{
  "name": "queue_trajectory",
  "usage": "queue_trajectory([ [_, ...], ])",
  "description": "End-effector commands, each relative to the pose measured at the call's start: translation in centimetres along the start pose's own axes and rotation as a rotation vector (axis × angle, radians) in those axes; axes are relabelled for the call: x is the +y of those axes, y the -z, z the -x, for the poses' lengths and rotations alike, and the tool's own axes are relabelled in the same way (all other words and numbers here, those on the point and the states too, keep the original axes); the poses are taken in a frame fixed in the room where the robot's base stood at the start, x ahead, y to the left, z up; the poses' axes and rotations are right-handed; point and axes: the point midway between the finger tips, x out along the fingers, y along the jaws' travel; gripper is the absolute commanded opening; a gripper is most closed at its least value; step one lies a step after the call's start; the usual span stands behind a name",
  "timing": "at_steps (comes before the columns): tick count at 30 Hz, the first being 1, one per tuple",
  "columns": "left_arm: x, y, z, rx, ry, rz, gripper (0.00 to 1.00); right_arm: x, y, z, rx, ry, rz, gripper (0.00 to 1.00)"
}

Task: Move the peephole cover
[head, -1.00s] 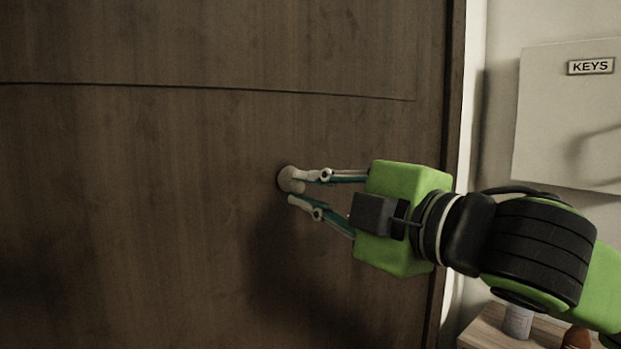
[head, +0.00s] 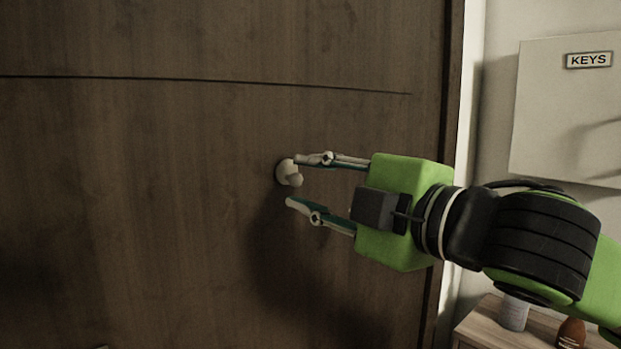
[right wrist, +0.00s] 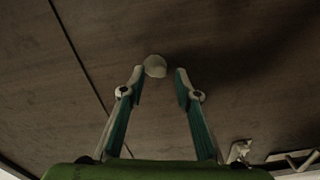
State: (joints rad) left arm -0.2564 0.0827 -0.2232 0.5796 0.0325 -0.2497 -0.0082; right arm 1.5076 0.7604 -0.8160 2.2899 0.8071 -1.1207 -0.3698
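The peephole cover (head: 287,172) is a small pale round piece with a knob on the dark wooden door (head: 150,200). It also shows in the right wrist view (right wrist: 155,66), just beyond and between the fingertips, nearer the left one. My right gripper (head: 293,181) is open in front of the door. In the head view its upper fingertip overlaps the cover's edge and its lower fingertip is below the cover. Whether a finger touches the cover I cannot tell. The right wrist view shows the open fingers (right wrist: 160,72) with nothing held. My left gripper is not in view.
A white key box (head: 570,115) labelled KEYS hangs on the wall at right. Below it a wooden cabinet top (head: 480,330) carries a pale container (head: 514,313) and a brown bottle (head: 571,333). Metal door hardware (right wrist: 290,160) shows at the right wrist view's lower right.

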Motion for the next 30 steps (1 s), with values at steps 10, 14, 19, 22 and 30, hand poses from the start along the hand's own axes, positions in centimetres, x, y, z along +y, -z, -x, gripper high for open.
queue_trajectory([
  [10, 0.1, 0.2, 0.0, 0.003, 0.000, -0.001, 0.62, 0.0, -0.1, 5.5, -0.006, 0.000, 0.004, 0.30],
  [14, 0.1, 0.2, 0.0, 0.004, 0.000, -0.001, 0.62, 0.0, -0.1, 6.8, -0.006, 0.003, 0.005, 0.30],
  [19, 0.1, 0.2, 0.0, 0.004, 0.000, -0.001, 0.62, -0.1, 0.0, 7.2, -0.004, 0.006, 0.005, 0.30],
  [22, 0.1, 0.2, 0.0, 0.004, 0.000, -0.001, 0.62, -0.1, 0.0, 7.2, -0.004, 0.005, 0.005, 0.30],
  [30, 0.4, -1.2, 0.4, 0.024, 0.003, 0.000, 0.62, -1.9, -0.9, 5.9, -0.009, 0.032, -0.049, 0.30],
])
